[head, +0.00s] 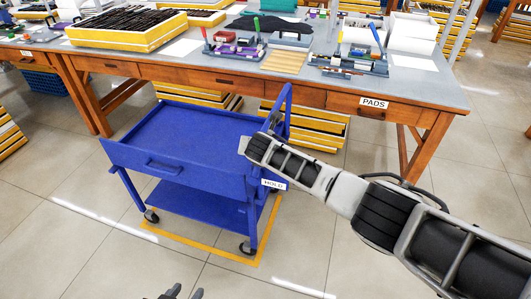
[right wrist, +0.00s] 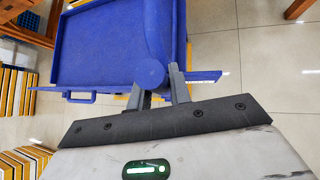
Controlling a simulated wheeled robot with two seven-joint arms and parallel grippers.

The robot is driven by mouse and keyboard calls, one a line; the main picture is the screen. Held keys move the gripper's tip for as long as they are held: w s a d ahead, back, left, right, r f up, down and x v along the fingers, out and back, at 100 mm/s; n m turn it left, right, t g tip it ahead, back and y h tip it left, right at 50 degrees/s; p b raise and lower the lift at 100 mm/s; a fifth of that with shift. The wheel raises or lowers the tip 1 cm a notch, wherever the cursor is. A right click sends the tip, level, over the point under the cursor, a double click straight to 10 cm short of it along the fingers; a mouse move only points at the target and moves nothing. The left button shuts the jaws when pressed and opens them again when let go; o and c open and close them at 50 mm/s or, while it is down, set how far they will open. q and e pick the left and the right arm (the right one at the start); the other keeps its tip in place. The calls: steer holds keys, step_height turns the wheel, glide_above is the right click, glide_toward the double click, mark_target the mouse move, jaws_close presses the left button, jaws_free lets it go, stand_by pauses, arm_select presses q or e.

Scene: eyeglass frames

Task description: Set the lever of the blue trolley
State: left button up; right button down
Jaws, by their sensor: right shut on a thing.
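The blue trolley (head: 185,137) stands on the floor in front of the workbench, with an upper tray and a lower shelf. A sign reading HOLD (head: 273,184) is at its front right corner. A blue upright bar (head: 287,102) rises at its right side. My right gripper (right wrist: 160,88) is shut on a blue part of the trolley with a round end (right wrist: 150,73); the arm hides this part in the head view. I cannot make out a separate lever. My left gripper (head: 184,293) shows only its dark fingertips, apart and empty, at the bottom edge.
The wooden workbench (head: 225,82) behind carries trays, tools and bins, with a PADS label (head: 374,104) on its front. Yellow-edged stacks (head: 310,125) stand beneath it. A yellow floor outline (head: 212,258) lies around the trolley's wheels. The floor in front is clear.

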steer(key=shift+s+a, duration=0.1)
steer(key=shift+a, duration=0.05)
steer(key=c, duration=1.3)
jaws_free()
steer(key=shift+f, duration=0.1)
arm_select(q)
steer(key=shift+w+r, duration=0.1)
steer(key=shift+r, duration=0.15)
arm_select(e)
steer(key=shift+s+r+p, duration=0.15)
steer(key=shift+r+p, duration=0.2)
arm_select(q)
steer(key=p, duration=0.2)
steer(key=a+r+p, duration=0.1)
steer(key=p, duration=0.1)
steer(key=shift+s+r, duration=0.25)
steer(key=shift+r, duration=0.05)
arm_select(e)
steer(key=v, duration=1.5)
